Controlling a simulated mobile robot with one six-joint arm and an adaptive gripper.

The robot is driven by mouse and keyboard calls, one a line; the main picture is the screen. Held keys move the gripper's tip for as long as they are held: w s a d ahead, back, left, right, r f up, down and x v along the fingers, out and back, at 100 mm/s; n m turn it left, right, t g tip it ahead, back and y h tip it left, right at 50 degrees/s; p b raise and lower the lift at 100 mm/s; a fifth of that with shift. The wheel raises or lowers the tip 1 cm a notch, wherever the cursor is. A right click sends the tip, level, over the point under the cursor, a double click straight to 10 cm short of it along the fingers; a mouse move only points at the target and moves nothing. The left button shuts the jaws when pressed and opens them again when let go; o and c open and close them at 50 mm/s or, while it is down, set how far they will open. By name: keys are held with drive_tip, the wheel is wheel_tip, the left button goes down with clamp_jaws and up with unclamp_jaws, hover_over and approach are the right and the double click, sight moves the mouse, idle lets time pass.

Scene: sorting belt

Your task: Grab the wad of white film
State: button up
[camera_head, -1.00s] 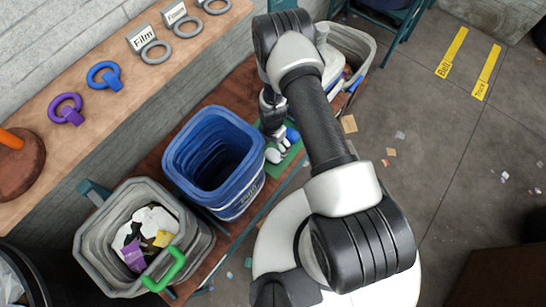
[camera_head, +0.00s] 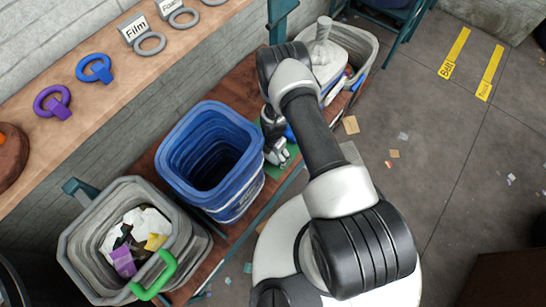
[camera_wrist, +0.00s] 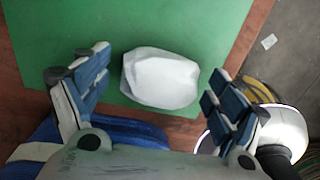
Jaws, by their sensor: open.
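The wad of white film (camera_wrist: 160,78) is a smooth, rounded, crumpled lump lying on a green mat (camera_wrist: 190,25) in the wrist view. My gripper (camera_wrist: 159,61) is open, with one blue-padded finger to the left of the wad and one to the right. There is a gap between the wad and each finger, so neither touches it. In the head view my gripper (camera_head: 277,152) is low over the green mat (camera_head: 283,168), right of the blue bin. The wad cannot be clearly told apart from the gripper there.
The blue bin (camera_head: 172,145) stands close left of my gripper. A grey bin (camera_head: 80,235) with white, purple and yellow scraps and a green handle stands nearer. Another grey bin (camera_head: 358,42) stands behind. A wooden shelf (camera_head: 110,95) carries rings and labels, including "Film".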

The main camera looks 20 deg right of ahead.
drive_tip(key=shift+c, duration=0.4)
drive_tip(key=c, duration=0.7)
drive_tip(key=shift+r, duration=0.15)
